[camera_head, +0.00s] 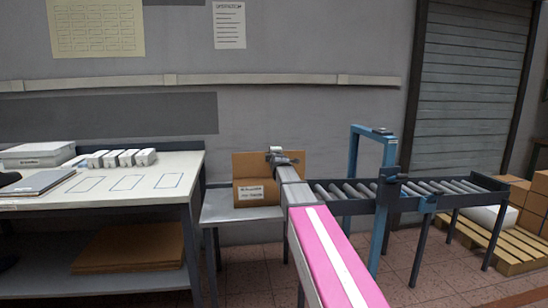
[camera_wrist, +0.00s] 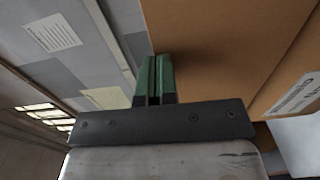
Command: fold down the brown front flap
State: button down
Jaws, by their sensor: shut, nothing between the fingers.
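The brown cardboard carton (camera_head: 255,194) stands on a grey table, with a white label on its near face. A brown flap (camera_head: 247,165) stands up above the carton; I cannot tell for certain which flap it is. My gripper (camera_head: 276,150) is at the top edge of this upright panel, at the end of my outstretched arm. In the wrist view, the green fingers of my gripper (camera_wrist: 155,62) are together with nothing between them. Brown cardboard (camera_wrist: 215,45) fills the right of that view, close beside the fingers; contact is unclear. My arm hides the carton's right part.
The grey table (camera_head: 225,212) adjoins a roller conveyor (camera_head: 440,190) with a blue frame (camera_head: 357,150) on the right. A white workbench (camera_head: 150,180) with small white boxes (camera_head: 120,158) stands at left. The wall is behind the carton.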

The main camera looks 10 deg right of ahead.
jog(key=shift+w+r+g, duration=0.2)
jog(key=shift+w+g, duration=0.8)
jog(key=shift+w, duration=0.3)
jog(key=w+f+g, duration=0.8)
jog(key=w+g, duration=0.4)
jog(key=g, duration=0.1)
jog(key=shift+f, duration=0.25)
